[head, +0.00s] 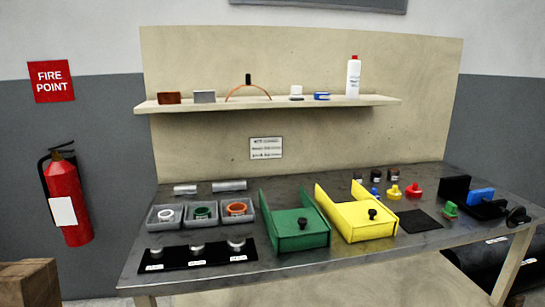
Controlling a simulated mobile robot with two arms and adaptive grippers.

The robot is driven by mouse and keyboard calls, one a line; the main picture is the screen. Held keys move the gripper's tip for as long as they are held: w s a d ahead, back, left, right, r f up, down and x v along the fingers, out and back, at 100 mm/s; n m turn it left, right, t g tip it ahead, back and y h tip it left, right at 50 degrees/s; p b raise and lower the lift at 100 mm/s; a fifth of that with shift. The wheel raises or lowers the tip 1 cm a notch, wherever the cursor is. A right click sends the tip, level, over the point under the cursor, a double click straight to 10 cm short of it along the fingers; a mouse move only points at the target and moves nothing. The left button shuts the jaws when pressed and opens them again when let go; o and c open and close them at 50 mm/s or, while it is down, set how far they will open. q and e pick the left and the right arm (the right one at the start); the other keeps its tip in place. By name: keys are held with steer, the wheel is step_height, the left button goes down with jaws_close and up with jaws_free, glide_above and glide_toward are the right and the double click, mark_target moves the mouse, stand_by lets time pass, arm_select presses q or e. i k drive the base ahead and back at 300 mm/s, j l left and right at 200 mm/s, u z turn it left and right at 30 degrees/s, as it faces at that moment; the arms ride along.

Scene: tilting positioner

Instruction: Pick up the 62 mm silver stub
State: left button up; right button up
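Three silver stubs stand in a row on a black strip (216,257) at the table's front left: a left one (155,253), a middle one (197,248) and a right one (236,244). Each has a small white label before it, too small to read surely, so I cannot tell which is 62 mm. Two silver cylinders, one at left (185,189) and one at right (229,185), lie at the table's back left. Neither of my grippers is in view.
Grey bins (164,226) with rings stand behind the strip. A green open box (295,243) and a yellow open box (362,237) stand to their right. Small coloured knobs, a black pad (417,221) and a black-and-blue device (480,196) fill the right side. A shelf (300,102) hangs above.

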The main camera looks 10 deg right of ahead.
mark_target(393, 174)
steer(key=i+l, duration=0.1)
steer(key=l, duration=0.45)
steer(key=i+l, duration=0.1)
steer(key=l, duration=0.45)
steer(key=i+l, duration=0.1)
steer(key=l, duration=0.5)
steer(key=i+l, duration=0.1)
steer(key=l, duration=0.45)
steer(key=i+l, duration=0.15)
steer(key=l, duration=0.4)
steer(key=i+l, duration=0.1)
steer(key=l, duration=0.45)
steer(key=i+l, duration=0.1)
steer(key=l, duration=0.45)
